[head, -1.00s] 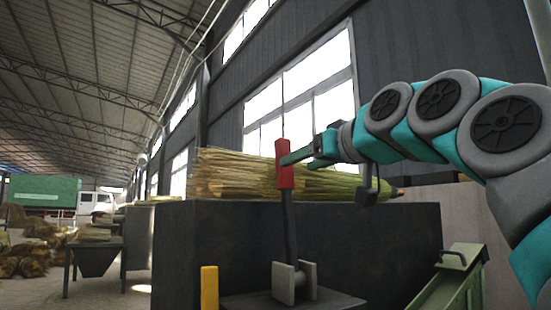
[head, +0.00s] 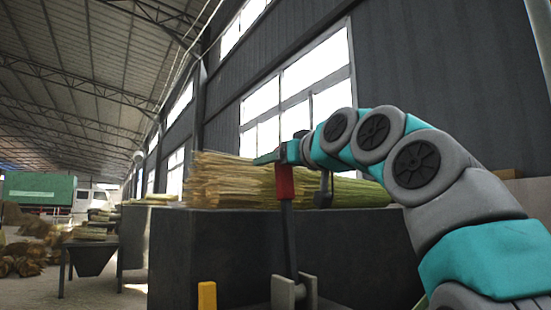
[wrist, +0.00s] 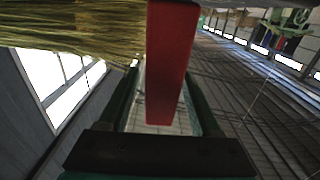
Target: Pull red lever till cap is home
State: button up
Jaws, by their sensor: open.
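The red lever handle (head: 285,183) stands nearly upright on a dark shaft, which rises from a grey bracket (head: 293,291) in front of the dark bench. My gripper (head: 268,157) is open at the top of the handle, with its fingers reaching left past it in the head view. In the wrist view the red handle (wrist: 168,62) runs between the two dark green fingers, with gaps visible beside it near the tips. I cannot tell whether either finger touches it. I cannot make out a cap in either view.
A bundle of straw (head: 225,182) lies on the dark bench (head: 215,245) just behind the lever. A yellow post (head: 207,295) stands low at front left. A dark hopper table (head: 92,258) is further left. My arm covers the right side.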

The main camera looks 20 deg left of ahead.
grip_shut()
dwell(0.5)
dwell(0.9)
